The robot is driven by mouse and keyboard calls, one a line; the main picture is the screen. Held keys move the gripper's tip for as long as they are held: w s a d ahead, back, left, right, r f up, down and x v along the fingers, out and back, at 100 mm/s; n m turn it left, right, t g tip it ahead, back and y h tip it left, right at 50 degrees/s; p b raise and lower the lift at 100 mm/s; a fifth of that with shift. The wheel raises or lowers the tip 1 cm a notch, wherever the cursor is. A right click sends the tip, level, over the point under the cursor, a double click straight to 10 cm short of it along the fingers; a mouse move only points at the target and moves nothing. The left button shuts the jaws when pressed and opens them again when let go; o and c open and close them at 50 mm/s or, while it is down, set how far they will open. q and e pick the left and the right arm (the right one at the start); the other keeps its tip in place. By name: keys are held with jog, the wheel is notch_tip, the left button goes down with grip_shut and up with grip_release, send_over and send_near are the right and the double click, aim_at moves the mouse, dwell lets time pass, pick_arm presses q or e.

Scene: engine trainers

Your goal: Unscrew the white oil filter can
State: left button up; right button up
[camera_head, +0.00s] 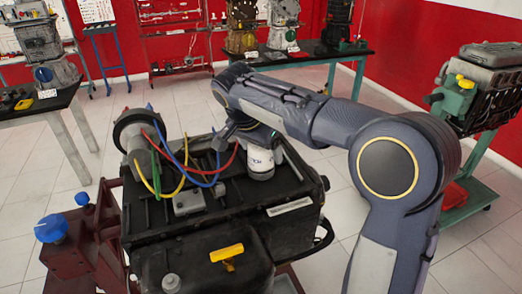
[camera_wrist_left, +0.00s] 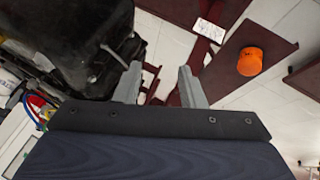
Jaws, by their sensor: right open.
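The white oil filter can (camera_head: 261,163) stands upright on the black engine (camera_head: 290,208), toward its back right. Its top is hidden by my right gripper (camera_head: 258,142), which comes down over it from above. The right gripper is open; whether its fingers touch the can cannot be told. My left gripper (camera_wrist_left: 159,72) shows only in the left wrist view, its two grey fingers apart with nothing between them.
Red, blue and yellow wires (camera_head: 185,160) loop over the engine left of the can. A dark red stand (camera_head: 75,250) with blue knobs is at the left. An orange cap (camera_wrist_left: 250,61) sits on a dark red plate. Benches with other engines stand around; tiled floor between is clear.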

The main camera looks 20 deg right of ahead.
jog(key=shift+w+d+f, duration=0.1)
jog(key=shift+d+f, duration=0.15)
jog(key=shift+f, duration=0.35)
jog(key=c, duration=1)
